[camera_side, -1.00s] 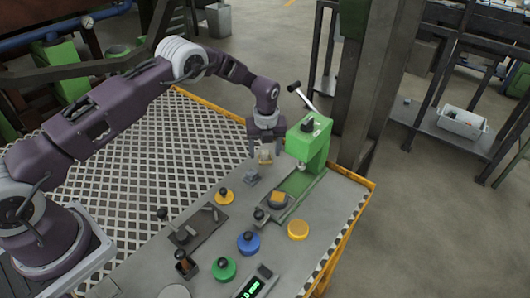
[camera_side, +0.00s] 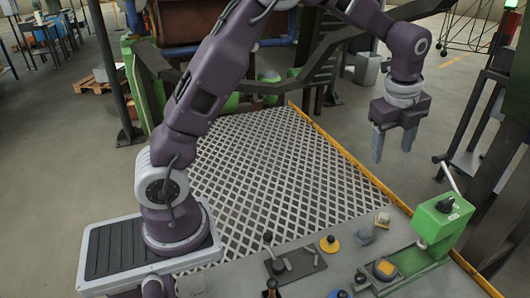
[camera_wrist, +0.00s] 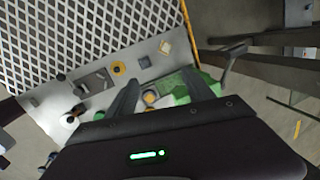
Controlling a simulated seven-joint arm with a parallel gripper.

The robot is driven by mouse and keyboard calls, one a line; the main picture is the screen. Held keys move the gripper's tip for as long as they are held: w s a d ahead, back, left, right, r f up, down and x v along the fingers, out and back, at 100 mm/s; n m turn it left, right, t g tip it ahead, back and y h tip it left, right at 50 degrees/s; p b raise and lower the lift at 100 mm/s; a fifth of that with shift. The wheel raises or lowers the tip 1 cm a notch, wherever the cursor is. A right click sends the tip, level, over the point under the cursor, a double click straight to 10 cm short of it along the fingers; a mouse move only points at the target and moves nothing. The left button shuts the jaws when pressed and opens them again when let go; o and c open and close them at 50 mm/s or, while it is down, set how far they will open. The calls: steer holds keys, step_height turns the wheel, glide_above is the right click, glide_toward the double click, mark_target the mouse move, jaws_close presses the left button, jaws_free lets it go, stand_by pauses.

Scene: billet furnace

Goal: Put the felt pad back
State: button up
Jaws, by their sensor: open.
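A small cream-topped block (camera_side: 382,219), which may be the felt pad, lies on the bench beside the green press (camera_side: 440,222); it also shows in the wrist view (camera_wrist: 166,47). An orange-yellow square (camera_side: 384,268) sits on the press's base plate. I cannot tell for certain which of these is the felt pad. My gripper (camera_side: 392,153) is open and empty, fingers pointing down, well above the bench. In the wrist view my fingers (camera_wrist: 160,77) stand apart with nothing between them.
A grey block (camera_side: 364,236) and a yellow disc with a black knob (camera_side: 329,243) stand left of the press. A dark plate with a handle (camera_side: 295,262) lies further left. The press lever (camera_side: 448,176) sticks up near my gripper. Mesh decking (camera_side: 280,165) lies clear behind.

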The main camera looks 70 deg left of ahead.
steer(key=s+r+n+t, duration=0.1)
steer(key=s+r+n, duration=0.8)
steer(key=s, duration=0.4)
steer(key=s+d+f+n+t, duration=0.1)
steer(key=s+n+t, duration=0.1)
steer(key=s+n, duration=0.8)
steer(key=s, duration=0.9)
steer(key=shift+s+f+h, duration=0.15)
steer(key=shift+s+h, duration=0.2)
steer(key=shift+h, duration=0.05)
